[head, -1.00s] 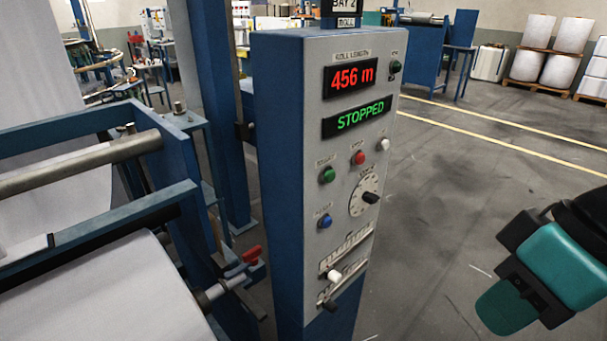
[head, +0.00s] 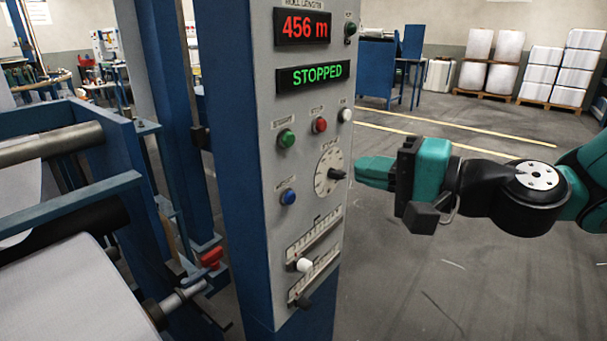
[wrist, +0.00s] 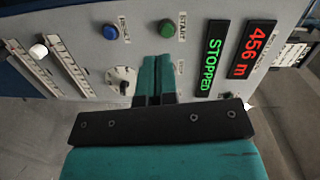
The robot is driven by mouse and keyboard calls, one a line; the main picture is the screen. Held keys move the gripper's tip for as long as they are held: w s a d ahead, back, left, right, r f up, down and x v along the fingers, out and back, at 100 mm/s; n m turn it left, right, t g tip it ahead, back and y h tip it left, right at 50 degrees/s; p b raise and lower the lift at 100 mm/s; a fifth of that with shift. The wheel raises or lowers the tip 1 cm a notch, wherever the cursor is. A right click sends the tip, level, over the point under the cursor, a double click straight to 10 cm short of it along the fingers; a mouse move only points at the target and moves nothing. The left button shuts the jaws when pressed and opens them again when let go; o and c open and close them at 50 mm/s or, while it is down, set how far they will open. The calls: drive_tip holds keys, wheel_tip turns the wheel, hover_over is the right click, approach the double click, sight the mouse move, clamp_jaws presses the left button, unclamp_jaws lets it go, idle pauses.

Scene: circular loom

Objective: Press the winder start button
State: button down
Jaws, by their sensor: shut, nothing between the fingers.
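The green button (head: 286,138) is on the grey face of the blue control panel (head: 268,100). In the wrist view the green button (wrist: 166,29) has a label reading START beside it. The panel's lower display (head: 315,76) reads STOPPED in green. My gripper (head: 362,172) is shut and empty, to the right of the panel face near the dial. In the wrist view my gripper fingers (wrist: 157,66) point at the panel, their tips just below the green button. I cannot tell from these views how wide the gap to the panel is.
A red button (head: 319,125), a white knob (head: 345,115), a blue button (head: 288,197) and a dial (head: 331,172) surround the green button. Two sliders sit lower, one with a white knob (head: 304,265). Open floor (head: 450,280) lies to the right.

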sight(291, 140)
drive_tip(key=shift+w+d+f+m+t, duration=0.1)
drive_tip(key=shift+w+d+m+t, duration=0.8)
drive_tip(key=shift+w+m+t, duration=0.25)
drive_tip(key=shift+a, duration=0.1)
drive_tip(key=p+x, duration=0.6)
drive_tip(key=x, duration=0.6)
drive_tip(key=shift+a, duration=0.3)
drive_tip(key=shift+w+a+f, duration=0.15)
drive_tip(key=shift+w+a, duration=0.3)
